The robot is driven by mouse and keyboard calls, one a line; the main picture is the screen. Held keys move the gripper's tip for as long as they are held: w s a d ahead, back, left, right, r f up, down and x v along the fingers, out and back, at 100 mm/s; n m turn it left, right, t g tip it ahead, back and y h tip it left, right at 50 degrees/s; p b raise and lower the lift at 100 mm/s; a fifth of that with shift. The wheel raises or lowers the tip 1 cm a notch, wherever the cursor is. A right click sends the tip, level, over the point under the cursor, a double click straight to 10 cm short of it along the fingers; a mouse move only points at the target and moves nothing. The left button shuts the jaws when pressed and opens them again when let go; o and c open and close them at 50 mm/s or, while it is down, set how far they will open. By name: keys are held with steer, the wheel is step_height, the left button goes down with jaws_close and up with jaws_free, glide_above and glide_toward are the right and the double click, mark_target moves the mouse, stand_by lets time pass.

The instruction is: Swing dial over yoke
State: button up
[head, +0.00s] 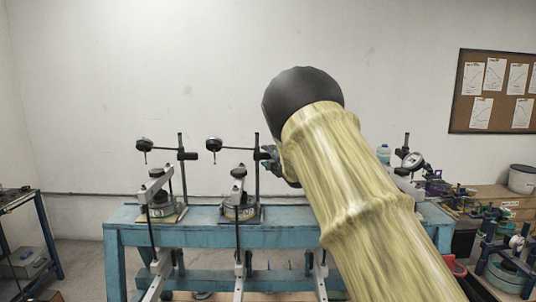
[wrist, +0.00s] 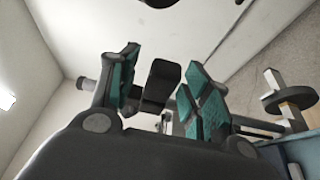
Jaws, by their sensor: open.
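Two dark dial gauges, a left one (head: 144,145) and a middle one (head: 213,145), hang from side arms on upright posts over the blue bench. A paler dial (head: 414,160) sits tilted on a post to the right. Lever frames with pale yokes (head: 158,188) stand below the dials. My gripper (wrist: 162,65) is open, its teal-padded fingers on either side of a dark block (wrist: 161,80); contact cannot be told. In the head view my forearm hides most of the gripper and whatever frame stands behind it.
The blue bench (head: 190,235) carries the frames, with levers projecting from its front. A side table (head: 20,200) stands at left. More equipment (head: 510,265) and a white bucket (head: 522,178) are at right. A pinboard (head: 492,90) hangs on the wall.

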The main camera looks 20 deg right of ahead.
steer(key=shift+r, duration=0.25)
steer(key=shift+w+f, duration=0.6)
steer(key=shift+w, duration=0.2)
steer(key=shift+s+r, duration=0.4)
steer(key=shift+s, duration=0.05)
steer(key=c, duration=0.7)
steer(key=shift+w, duration=0.1)
jaws_close()
